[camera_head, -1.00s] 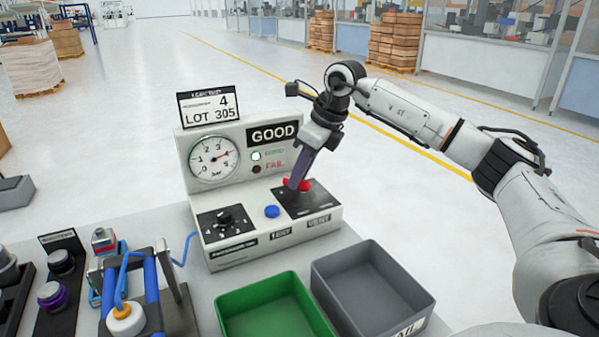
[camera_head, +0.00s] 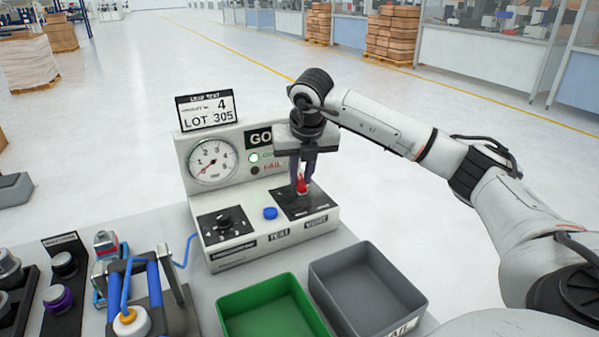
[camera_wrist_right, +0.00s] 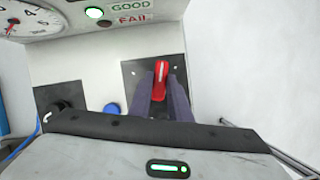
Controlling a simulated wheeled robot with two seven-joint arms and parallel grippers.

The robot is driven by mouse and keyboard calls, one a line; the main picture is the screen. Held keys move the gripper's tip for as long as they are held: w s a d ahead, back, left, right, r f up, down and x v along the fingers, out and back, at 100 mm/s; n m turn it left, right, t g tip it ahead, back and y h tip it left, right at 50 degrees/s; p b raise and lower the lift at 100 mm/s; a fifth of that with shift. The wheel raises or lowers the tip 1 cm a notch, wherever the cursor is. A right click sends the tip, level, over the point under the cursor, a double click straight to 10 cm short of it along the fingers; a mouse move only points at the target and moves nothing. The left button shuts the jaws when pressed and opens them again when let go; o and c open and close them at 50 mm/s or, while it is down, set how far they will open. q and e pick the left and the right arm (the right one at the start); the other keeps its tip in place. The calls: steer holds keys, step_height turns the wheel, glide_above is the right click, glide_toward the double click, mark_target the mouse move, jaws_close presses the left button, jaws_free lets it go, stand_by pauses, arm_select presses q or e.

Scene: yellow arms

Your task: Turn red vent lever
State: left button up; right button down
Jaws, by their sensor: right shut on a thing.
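The red vent lever (camera_head: 302,184) stands on a black plate (camera_head: 318,207) at the right end of the white leak tester (camera_head: 262,228). My right gripper (camera_head: 301,180) reaches down from above, its fingers shut on the lever. In the right wrist view the red lever (camera_wrist_right: 161,78) sits between the two dark fingertips (camera_wrist_right: 162,95) and points away along the plate. The dial gauge (camera_head: 212,161) needle points to the lower left. The green light (camera_head: 253,158) beside GOOD is lit. My left gripper is not in view.
A blue button (camera_head: 270,213) and a black knob (camera_head: 224,219) are left of the lever. A green bin (camera_head: 262,292) and a grey bin (camera_head: 345,306) stand in front of the tester. A fixture with blue tubing (camera_head: 153,272) is at the left.

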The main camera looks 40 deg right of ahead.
mark_target(300, 185)
steer(key=m, duration=0.2)
steer(key=m+g+h, duration=0.1)
steer(key=m+p, duration=0.1)
steer(key=m, duration=0.1)
steer(key=shift+s+d+m+h, duration=0.2)
steer(key=shift+d+m+h, duration=0.05)
steer(key=shift+m+h, duration=0.05)
steer(key=shift+g, duration=0.3)
steer(key=c, duration=1.6)
jaws_free()
steer(key=shift+c, duration=0.2)
steer(key=v, duration=0.5)
steer(key=p+v, duration=0.1)
steer(key=v, duration=0.4)
steer(key=shift+a+r, duration=0.1)
steer(key=shift+r, duration=0.05)
